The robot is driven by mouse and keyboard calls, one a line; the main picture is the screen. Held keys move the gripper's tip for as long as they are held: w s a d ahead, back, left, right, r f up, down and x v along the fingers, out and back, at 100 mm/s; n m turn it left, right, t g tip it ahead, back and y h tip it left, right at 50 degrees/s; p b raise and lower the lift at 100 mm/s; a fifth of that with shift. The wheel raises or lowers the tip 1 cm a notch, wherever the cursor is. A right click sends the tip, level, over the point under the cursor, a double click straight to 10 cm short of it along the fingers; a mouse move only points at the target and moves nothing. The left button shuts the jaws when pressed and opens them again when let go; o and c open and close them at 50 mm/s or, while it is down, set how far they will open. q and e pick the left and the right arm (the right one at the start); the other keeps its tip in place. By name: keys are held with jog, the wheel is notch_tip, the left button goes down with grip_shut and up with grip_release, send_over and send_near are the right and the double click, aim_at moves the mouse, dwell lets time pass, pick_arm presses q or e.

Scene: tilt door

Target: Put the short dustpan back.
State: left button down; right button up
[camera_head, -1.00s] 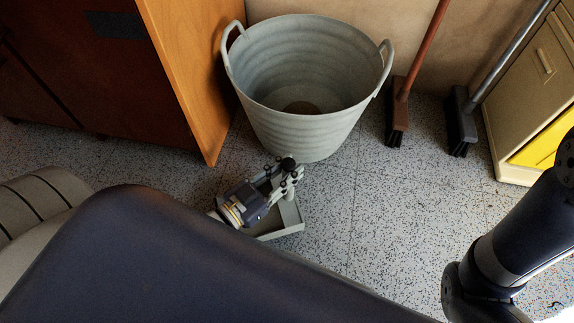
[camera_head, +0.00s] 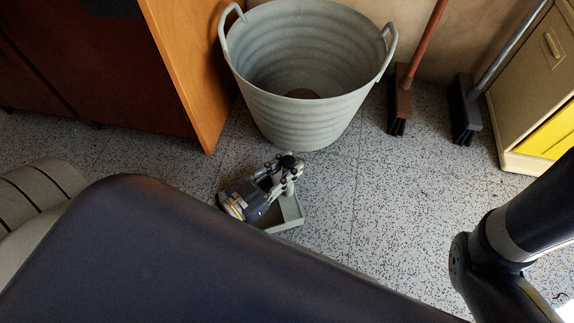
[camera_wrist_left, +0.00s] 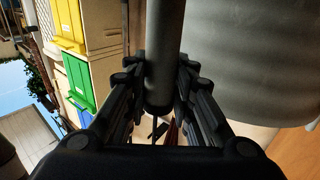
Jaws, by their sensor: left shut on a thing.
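The short dustpan (camera_head: 290,211) is a grey shallow tray, low near the floor in front of the bin in the head view. I cannot tell whether it touches the floor. My left gripper (camera_head: 288,170) is shut on its handle, and the gripper and wrist hide part of the pan. In the left wrist view the round grey handle (camera_wrist_left: 164,50) of the dustpan stands between the two fingers of my left gripper (camera_wrist_left: 158,92). My right arm shows at the right edge of the head view, but its gripper is out of the picture.
A large grey two-handled bin (camera_head: 305,120) stands just behind the dustpan. A wooden cabinet (camera_head: 185,75) is at left. A brown broom (camera_head: 401,98) and a black broom (camera_head: 465,110) lean at the back right, beside a beige cabinet (camera_head: 530,90). Speckled floor (camera_head: 390,200) is clear at centre right.

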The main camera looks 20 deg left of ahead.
pick_arm(q)
jog(key=shift+f, duration=0.25)
jog(key=c, duration=1.3)
grip_release()
jog(key=o, duration=0.3)
jog(key=shift+f, duration=0.1)
jog(key=shift+o, duration=0.2)
jog(key=v, duration=1.2)
